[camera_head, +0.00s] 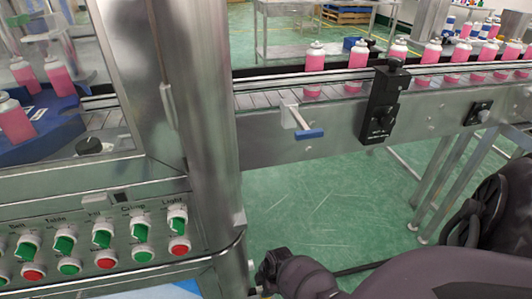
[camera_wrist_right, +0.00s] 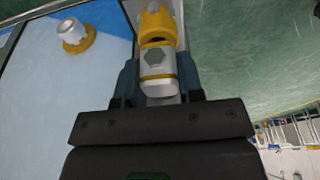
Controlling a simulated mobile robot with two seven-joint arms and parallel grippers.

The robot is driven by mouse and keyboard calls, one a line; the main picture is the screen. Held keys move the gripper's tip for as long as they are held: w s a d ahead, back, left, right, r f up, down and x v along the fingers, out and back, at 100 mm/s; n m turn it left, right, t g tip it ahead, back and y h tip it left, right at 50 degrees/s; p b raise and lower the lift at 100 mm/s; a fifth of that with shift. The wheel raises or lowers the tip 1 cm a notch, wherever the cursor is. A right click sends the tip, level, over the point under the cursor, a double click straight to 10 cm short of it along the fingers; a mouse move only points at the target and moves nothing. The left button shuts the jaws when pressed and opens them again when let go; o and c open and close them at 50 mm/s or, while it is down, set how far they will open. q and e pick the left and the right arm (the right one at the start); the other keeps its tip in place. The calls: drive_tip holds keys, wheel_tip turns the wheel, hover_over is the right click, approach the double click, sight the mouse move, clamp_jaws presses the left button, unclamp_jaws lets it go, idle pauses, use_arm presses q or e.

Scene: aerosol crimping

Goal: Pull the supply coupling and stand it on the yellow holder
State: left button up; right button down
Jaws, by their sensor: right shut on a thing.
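My right gripper (camera_wrist_right: 158,80) is shut on a pale grey coupling (camera_wrist_right: 158,88), with a dark blue finger on each side of it. A yellow collar (camera_wrist_right: 157,22) sits at the coupling's far end; I cannot tell whether it is part of the coupling or a separate piece touching it. A yellow ring (camera_wrist_right: 76,46) with a whitish cylinder stands apart at upper left, on a pale blue-white surface. In the head view my right arm crosses the bottom right, and its gripper and the coupling do not show. My left gripper is in neither view.
The machine's control panel (camera_head: 95,235) with green knobs and red and green buttons is at left in the head view. A steel post (camera_head: 190,90) rises beside it. A conveyor (camera_head: 270,130) carries pink cans. Green floor (camera_head: 320,195) shows below it.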

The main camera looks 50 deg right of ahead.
idle(0.4)
drive_tip(key=shift+f, duration=0.4)
idle(0.7)
idle(0.8)
idle(0.4)
drive_tip(key=c, duration=0.7)
unclamp_jaws()
